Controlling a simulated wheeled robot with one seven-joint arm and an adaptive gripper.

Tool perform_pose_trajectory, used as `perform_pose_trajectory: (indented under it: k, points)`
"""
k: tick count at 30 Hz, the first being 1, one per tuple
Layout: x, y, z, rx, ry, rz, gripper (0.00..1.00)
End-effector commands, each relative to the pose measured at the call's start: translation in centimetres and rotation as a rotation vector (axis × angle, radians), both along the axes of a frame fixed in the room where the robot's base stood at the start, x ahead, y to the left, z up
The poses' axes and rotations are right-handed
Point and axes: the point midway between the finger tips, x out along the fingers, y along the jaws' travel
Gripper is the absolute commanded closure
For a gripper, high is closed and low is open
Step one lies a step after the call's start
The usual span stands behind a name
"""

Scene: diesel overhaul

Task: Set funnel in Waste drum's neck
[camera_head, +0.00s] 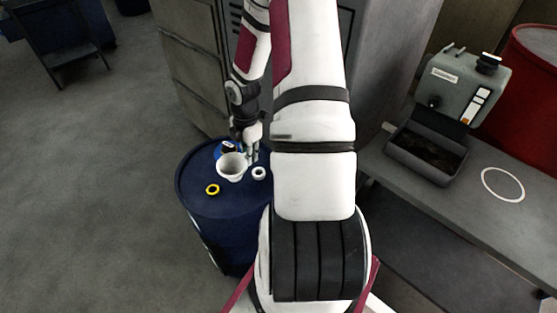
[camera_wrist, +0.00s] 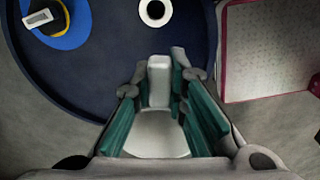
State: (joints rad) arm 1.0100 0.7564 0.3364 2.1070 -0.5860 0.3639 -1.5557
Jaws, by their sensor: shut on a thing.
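The dark blue drum (camera_head: 190,200) stands left of my arm. Its top also shows in the wrist view (camera_wrist: 110,50). On its top are a white ring neck (camera_head: 259,173) with a dark hole, seen in the wrist view (camera_wrist: 168,14), and a yellow ring (camera_head: 212,189). My gripper (camera_head: 253,152) is shut on the white funnel (camera_head: 231,170) by its tab. In the wrist view the tab (camera_wrist: 159,80) sits between the teal finger pads of my gripper (camera_wrist: 160,88). The funnel appears over the drum top, left of the white ring. Its lower end is hidden.
A blue round item with a label (camera_head: 222,150) is on the drum top behind the funnel. Grey cabinets (camera_head: 195,60) stand behind the drum.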

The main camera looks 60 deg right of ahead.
Motion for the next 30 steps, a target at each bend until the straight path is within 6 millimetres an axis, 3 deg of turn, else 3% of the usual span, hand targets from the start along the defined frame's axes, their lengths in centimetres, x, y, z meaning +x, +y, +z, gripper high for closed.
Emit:
perform_pose_trajectory:
  k: [4, 10, 20, 30]
  points:
    - [4.0, 1.8, 1.0, 0.016, -0.005, 0.004, 1.0]
    - [6.9, 3.5, 1.1, 0.029, -0.005, -0.003, 1.0]
    - [7.7, 4.0, -0.3, 0.032, -0.004, -0.005, 1.0]
    - [7.7, 3.9, -4.3, 0.031, -0.004, -0.005, 1.0]
